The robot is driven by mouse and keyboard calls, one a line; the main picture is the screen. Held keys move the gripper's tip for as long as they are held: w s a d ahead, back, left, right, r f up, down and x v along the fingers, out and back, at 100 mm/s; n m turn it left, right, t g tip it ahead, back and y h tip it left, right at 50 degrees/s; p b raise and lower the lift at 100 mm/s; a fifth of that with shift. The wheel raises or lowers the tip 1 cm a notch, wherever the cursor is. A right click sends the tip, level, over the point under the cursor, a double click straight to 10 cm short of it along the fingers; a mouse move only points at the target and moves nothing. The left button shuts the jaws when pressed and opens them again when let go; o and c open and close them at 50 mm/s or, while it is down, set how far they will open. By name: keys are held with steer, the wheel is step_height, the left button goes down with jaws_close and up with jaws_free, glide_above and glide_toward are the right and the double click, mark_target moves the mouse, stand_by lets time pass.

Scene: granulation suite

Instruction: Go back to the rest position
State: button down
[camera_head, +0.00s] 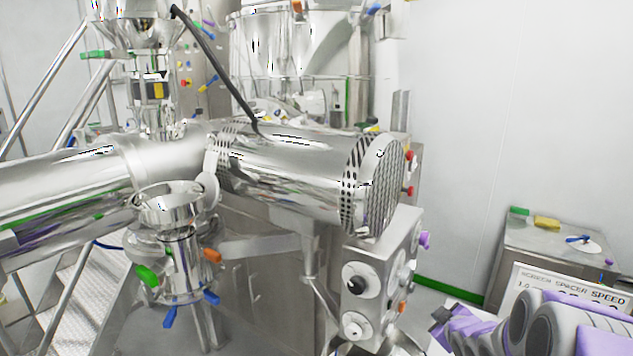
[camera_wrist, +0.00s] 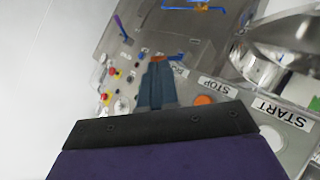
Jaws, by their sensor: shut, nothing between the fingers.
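My gripper shows in the wrist view (camera_wrist: 157,68) as two dark grey fingers closed together, with nothing between them. They point away from the camera, over a grey metal control panel (camera_wrist: 190,75); I cannot tell how near they are to it. In the head view the dark end of my gripper (camera_head: 438,318) shows at the bottom right, at the left end of my purple and grey arm. The arm is folded low there and is partly cut off by the frame's edge.
A large steel cylinder (camera_head: 290,175) fills the middle, with a knobbed control box (camera_head: 372,285) below its right end. A steel cabinet (camera_head: 540,240) stands at the right, with a sign (camera_head: 570,287) in front. The wrist view shows STOP (camera_wrist: 217,86) and START (camera_wrist: 281,108) labels.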

steer(key=s+a+r+m+g, duration=0.1)
steer(key=s+a+g, duration=0.3)
steer(key=s, duration=1)
steer(key=s+a+r+m+g, duration=0.1)
steer(key=s+a+m+g, duration=0.3)
steer(key=s, duration=1.1)
steer(key=s+a+r+m+g, duration=0.2)
steer(key=s+a+g, duration=0.3)
steer(key=s, duration=0.9)
steer(key=a+m, duration=0.1)
steer(key=a, duration=0.2)
steer(key=shift+s+a+g+y, duration=0.25)
steer(key=shift+a+g+y, duration=0.05)
steer(key=shift+a, duration=0.05)
steer(key=c, duration=1.8)
jaws_free()
steer(key=shift+c, duration=0.2)
